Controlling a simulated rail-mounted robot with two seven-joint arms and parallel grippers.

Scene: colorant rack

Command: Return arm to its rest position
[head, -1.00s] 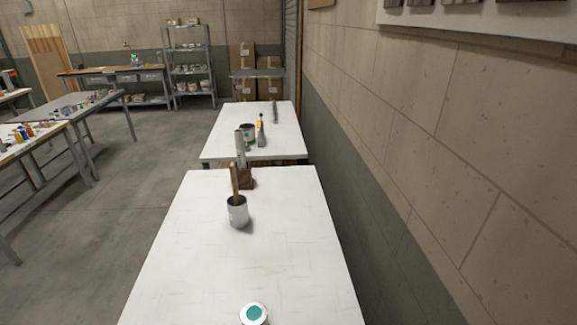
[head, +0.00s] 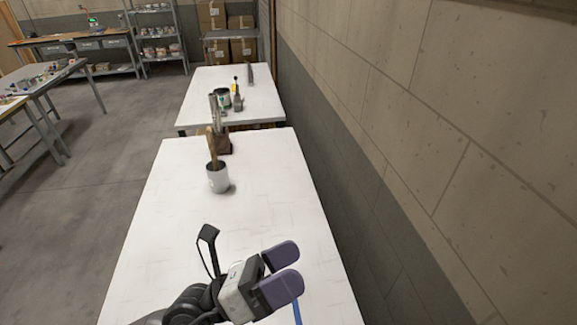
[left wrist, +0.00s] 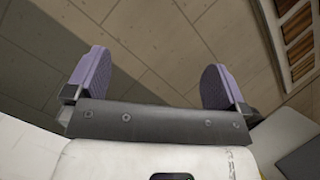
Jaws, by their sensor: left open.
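My left gripper (head: 281,272) is in the lower middle of the head view, over the near end of the white table (head: 265,205). Its two purple fingers are apart and nothing is between them. In the left wrist view the open fingers (left wrist: 155,85) face the block wall, with an empty gap between them. My right gripper is not in view.
A second white table (head: 200,100) bears a can and tools. A block wall (head: 400,120) runs along the right. A blue strip (head: 297,313) shows beside the gripper.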

